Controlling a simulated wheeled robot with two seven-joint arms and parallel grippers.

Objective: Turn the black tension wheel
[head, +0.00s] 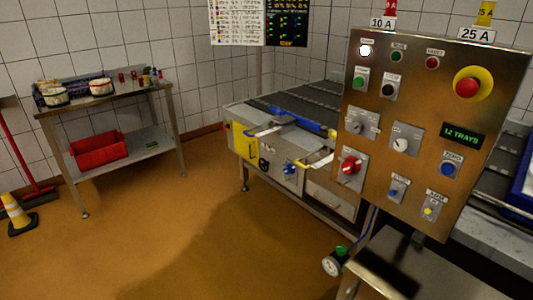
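A small black round part (263,164) is on the front side of the conveyor, low beside a yellow cover; it looks like the black tension wheel, but it is too small to make out its shape or angle. The conveyor (318,98) has a dark belt and a blue part near its front end. Neither of my grippers is in view.
A steel control panel (415,205) with knobs and a red stop button (467,87) stands at right, in front of the conveyor. A gauge (332,266) sits below it. A side table (110,95) with a red crate (98,151) is at left. The brown floor between is clear.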

